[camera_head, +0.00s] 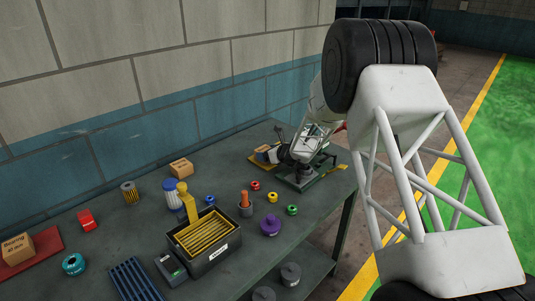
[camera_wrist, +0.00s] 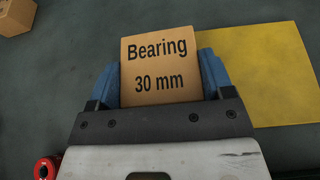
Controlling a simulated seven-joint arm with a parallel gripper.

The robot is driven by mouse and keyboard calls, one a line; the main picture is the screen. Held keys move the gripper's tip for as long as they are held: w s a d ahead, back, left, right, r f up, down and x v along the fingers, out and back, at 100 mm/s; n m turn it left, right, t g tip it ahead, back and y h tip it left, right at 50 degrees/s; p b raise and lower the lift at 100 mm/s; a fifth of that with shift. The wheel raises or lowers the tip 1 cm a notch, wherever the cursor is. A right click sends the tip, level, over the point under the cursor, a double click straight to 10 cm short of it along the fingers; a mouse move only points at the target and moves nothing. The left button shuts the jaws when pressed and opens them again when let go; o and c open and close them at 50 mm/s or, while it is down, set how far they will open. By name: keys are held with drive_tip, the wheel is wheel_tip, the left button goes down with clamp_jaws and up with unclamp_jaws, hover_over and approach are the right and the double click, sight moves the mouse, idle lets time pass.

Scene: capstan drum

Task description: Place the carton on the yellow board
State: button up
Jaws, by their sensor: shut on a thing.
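The carton (camera_wrist: 160,68), tan and printed "Bearing 30 mm", is between the two blue fingers of my gripper (camera_wrist: 161,80) in the wrist view. My gripper is shut on it. The yellow board (camera_wrist: 262,75) lies flat on the table to the right of the carton in that view. The carton's right side meets or overlaps the board's left edge; how high it is above the table I cannot tell. In the head view the held carton (camera_head: 262,153) is small at the far end of the table, and my arm partly hides the board there.
Another tan carton (camera_head: 181,168) stands near the wall, and a third (camera_head: 17,248) sits on a red board (camera_head: 43,243). A black bin (camera_head: 212,255), a blue-lidded jar (camera_head: 172,192) and several small coloured parts occupy the table's middle. A red part (camera_wrist: 46,168) is left of my gripper.

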idle(0.3)
drive_tip(key=o, duration=1)
drive_tip(key=shift+f, duration=0.1)
drive_tip(key=shift+d+r, duration=0.1)
drive_tip(key=shift+r, duration=0.1)
drive_tip(key=shift+s+d+r, duration=0.25)
drive_tip(key=shift+s+d, duration=0.15)
drive_tip(key=v, duration=1)
drive_tip(key=shift+s+d+r, duration=0.1)
drive_tip(key=shift+s+d, duration=0.05)
drive_tip(key=shift+s, duration=0.05)
